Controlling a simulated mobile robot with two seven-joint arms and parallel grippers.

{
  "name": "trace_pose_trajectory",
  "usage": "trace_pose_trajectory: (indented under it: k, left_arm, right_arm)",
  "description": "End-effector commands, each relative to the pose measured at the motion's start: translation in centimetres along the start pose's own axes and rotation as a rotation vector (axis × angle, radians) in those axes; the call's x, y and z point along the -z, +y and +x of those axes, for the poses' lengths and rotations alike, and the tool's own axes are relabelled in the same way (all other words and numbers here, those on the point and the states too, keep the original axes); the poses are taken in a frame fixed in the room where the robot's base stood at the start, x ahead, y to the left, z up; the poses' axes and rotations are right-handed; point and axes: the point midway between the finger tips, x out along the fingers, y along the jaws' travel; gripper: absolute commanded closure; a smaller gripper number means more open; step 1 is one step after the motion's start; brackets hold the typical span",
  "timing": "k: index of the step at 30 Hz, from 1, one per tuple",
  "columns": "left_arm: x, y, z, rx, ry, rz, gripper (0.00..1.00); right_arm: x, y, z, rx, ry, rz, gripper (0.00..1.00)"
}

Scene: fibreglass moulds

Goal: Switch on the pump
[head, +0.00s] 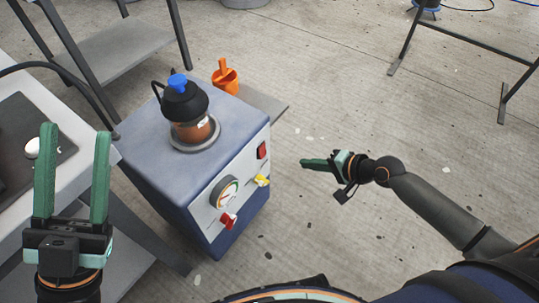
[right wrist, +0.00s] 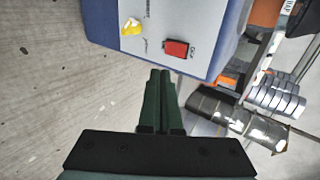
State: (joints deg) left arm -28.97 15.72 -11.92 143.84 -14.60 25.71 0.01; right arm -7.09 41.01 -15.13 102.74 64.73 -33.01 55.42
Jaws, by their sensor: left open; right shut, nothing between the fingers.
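The pump is a blue cabinet (head: 150,150) with a pale front panel (head: 215,205). The panel carries a red rocker switch (head: 262,150), a yellow knob (head: 262,181), a round gauge (head: 225,191) and a red knob (head: 228,220). In the right wrist view the red switch (right wrist: 176,48) and yellow knob (right wrist: 131,27) lie ahead of the fingers. My right gripper (head: 303,162) is shut and empty, its tips pointing at the panel near the switch, apart from it. My left gripper (head: 75,130) is open and empty at the left, beside the bench.
A jar with a black lid and blue cap (head: 185,105) stands on top of the cabinet. An orange container (head: 226,78) is behind it. A grey bench (head: 50,115) is at the left.

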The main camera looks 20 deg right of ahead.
Motion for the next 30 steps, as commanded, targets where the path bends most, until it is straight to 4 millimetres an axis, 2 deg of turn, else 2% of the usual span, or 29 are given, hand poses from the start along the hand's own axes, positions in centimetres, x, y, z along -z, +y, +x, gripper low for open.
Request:
trace_pose_trajectory:
  k: [6,10,24,30]
  left_arm:
    - [-0.1,0.0,-0.1,0.000,-0.002,-0.001,0.50]
    - [-0.5,0.2,-0.4,0.001,-0.004,-0.006,0.50]
    - [-3.2,2.0,-3.3,-0.003,-0.012,-0.071,0.50]
    - [-3.6,2.5,-3.7,-0.004,-0.013,-0.091,0.50]
  right_arm:
    - [0.0,0.0,0.2,0.001,0.000,0.001,1.00]
    - [0.0,0.1,1.3,0.003,0.000,0.002,1.00]
    - [-0.1,0.0,10.9,0.005,-0.001,0.000,1.00]
    - [0.0,-1.4,12.9,0.002,0.000,-0.001,1.00]
